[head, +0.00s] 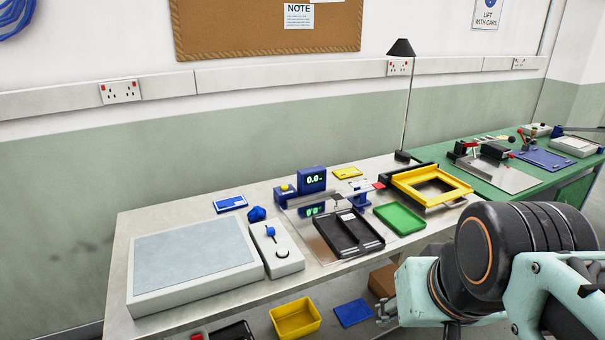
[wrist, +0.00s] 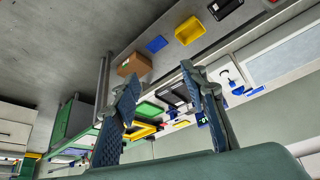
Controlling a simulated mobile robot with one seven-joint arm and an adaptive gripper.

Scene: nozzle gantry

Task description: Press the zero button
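A blue display unit (head: 312,180) reading 0.0 stands near the back middle of the bench. Just left of it is a small box with a yellow button (head: 284,187) on top; no zero label is legible, so I cannot confirm that this is the zero button. My gripper (wrist: 158,80) is open and empty in the wrist view, its two fingers well apart. In the head view its end (head: 384,311) is at lower right, in front of the bench and apart from the display, partly hidden by my arm.
The grey bench (head: 125,275) holds a large flat-topped panel (head: 190,258), a control box with a blue knob (head: 276,250), a black tray (head: 348,234), a green tray (head: 399,218) and a yellow frame (head: 432,184). A thin lamp (head: 407,110) stands behind. Below are a yellow bin (head: 296,319) and a cardboard box (head: 382,280).

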